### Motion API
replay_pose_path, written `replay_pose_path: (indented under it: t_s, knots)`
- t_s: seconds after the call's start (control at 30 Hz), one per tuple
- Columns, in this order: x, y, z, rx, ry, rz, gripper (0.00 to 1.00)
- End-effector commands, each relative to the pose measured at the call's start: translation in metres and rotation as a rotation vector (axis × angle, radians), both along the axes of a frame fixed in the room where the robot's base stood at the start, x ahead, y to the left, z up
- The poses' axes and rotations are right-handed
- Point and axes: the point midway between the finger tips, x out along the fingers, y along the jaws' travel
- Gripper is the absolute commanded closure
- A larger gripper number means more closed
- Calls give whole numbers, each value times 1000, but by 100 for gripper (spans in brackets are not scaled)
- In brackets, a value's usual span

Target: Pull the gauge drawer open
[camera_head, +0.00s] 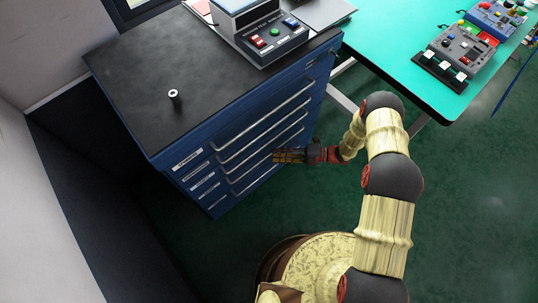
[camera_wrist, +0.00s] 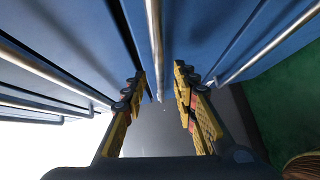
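The blue drawer cabinet (camera_head: 200,171) has several closed drawers with long silver handles and small white labels. The labels are too small to read, so I cannot tell which is the gauge drawer. My gripper (camera_head: 277,156) is at the cabinet front, by the lower handles. In the wrist view my gripper (camera_wrist: 159,84) is open, with one yellow finger on each side of a silver handle (camera_wrist: 154,40). The handle runs between the fingertips with gaps on both sides, and I see no clear contact. Other handles show to the left (camera_wrist: 50,72) and right (camera_wrist: 245,62).
A black cabinet top (camera_head: 140,85) carries a small dark cylinder (camera_head: 175,97) and a control box with coloured buttons (camera_head: 274,33). A teal table (camera_head: 395,45) with control panels stands at right. Green floor (camera_head: 470,180) is open in front of the cabinet and at right.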

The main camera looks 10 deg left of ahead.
Motion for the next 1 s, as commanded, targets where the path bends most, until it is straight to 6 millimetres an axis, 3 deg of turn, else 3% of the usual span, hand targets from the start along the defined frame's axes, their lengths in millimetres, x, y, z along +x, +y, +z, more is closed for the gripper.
replay_pose_path:
  t_s: [0.1, 0.33, 0.67, 1.0]
  knots:
    - [-4, 20, -5, 0, 0, 4, 71]
    - [-6, 41, -7, 0, -2, 2, 71]
    - [-7, 45, -6, 0, -3, 2, 71]
    - [-7, 44, -6, 1, -3, 1, 91]
